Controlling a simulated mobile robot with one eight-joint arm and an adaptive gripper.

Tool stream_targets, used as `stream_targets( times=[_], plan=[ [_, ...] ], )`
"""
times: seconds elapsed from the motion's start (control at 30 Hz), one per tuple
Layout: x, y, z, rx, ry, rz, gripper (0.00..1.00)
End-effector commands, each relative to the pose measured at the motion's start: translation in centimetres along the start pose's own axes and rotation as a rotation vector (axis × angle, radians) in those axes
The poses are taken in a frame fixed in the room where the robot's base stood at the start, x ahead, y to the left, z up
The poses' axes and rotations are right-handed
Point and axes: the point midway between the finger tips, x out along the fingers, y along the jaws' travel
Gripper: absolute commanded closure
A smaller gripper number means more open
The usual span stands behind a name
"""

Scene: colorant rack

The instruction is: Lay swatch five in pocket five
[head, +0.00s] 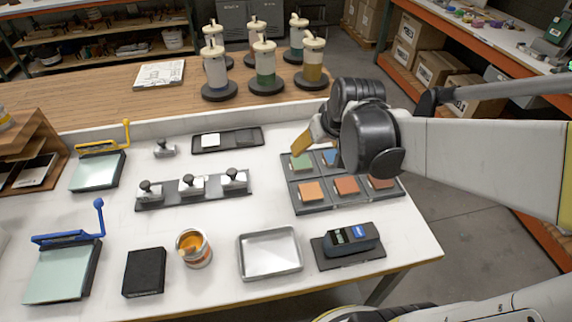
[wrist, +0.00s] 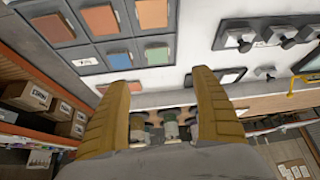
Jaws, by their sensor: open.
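A dark pocketed tray (head: 291,183) lies on the right of the white table. In the wrist view it shows a green swatch (wrist: 157,54), a blue swatch (wrist: 121,60), a light orange swatch (wrist: 152,13), a darker orange swatch (wrist: 100,18) and a rust swatch (wrist: 52,28), each in its pocket. One pocket (wrist: 86,61) holds no swatch and shows a small white label; my arm hides it in the head view. I cannot read which swatch is five. My gripper (head: 311,137) (wrist: 160,79) is open and empty above the tray's back edge.
A black tray (head: 240,138) with a pale tile stands left of the pocketed tray. In front are a dark device (head: 350,240), a metal tray (head: 270,254) and a paint can (head: 194,248). Dispensers (head: 264,65) stand behind on the wooden shelf. White table shows between.

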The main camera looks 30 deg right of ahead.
Motion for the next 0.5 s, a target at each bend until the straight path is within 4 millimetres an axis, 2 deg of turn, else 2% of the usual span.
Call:
stream_targets(
  times=[0.03, 0.2, 0.33, 0.5],
  plan=[
    [-1.6, -2.1, 0.9, -0.023, 0.006, -0.013, 0.24],
    [-5.8, -7.4, 4.3, -0.076, 0.033, -0.049, 0.24],
    [-7.8, -9.8, 6.7, -0.106, 0.052, -0.073, 0.24],
    [-8.9, -11.2, 8.6, -0.125, 0.065, -0.090, 0.24]
  ],
)
